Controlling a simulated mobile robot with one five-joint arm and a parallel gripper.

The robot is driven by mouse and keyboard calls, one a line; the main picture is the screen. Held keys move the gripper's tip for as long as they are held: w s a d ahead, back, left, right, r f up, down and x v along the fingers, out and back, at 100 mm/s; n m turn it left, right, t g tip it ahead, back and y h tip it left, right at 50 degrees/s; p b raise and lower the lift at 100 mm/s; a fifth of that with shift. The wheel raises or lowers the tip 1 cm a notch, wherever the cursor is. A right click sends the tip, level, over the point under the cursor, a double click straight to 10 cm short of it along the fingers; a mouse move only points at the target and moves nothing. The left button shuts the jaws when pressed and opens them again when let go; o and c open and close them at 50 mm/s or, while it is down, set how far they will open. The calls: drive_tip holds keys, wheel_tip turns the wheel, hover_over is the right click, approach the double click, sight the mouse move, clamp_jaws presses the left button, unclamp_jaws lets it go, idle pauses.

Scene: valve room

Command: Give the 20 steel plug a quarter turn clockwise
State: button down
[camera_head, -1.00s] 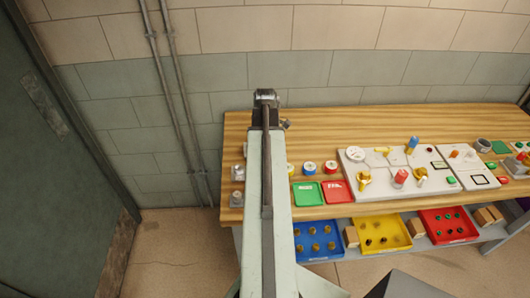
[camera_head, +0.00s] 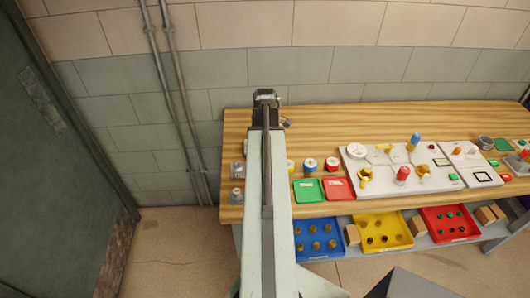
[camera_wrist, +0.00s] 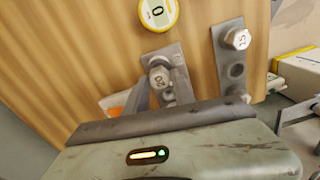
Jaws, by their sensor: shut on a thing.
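The steel plug marked 20 (camera_wrist: 160,78) is a hex head with black digits, in the middle of the wrist view. It sits at a narrow steel plate (camera_wrist: 164,58) on the wooden bench top. The grey fingers of my gripper (camera_wrist: 160,88) are on both sides of its head, shut on it. The number reads tilted in the wrist view. In the head view my arm stands in front of this part of the bench, and the gripper and the plug cannot be made out there.
Close to the right in the wrist view is another steel plate with a plug marked 15 (camera_wrist: 239,39). In the head view green (camera_head: 308,190) and red (camera_head: 339,189) trays and valve panels (camera_head: 385,157) lie right of my arm.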

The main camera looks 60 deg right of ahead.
drive_tip(key=n, duration=0.3)
drive_tip(key=shift+n, duration=0.4)
drive_tip(key=n, duration=0.5)
drive_tip(key=shift+a+f+b, duration=0.1)
drive_tip(key=shift+f+b, duration=0.35)
drive_tip(key=shift+b, duration=0.05)
drive_tip(key=shift+f+b, duration=0.5)
drive_tip(key=shift+f, duration=0.1)
idle(0.4)
drive_tip(key=shift+f+b, duration=0.25)
drive_tip(key=shift+b, duration=0.1)
drive_tip(key=shift+f, duration=0.1)
idle(0.3)
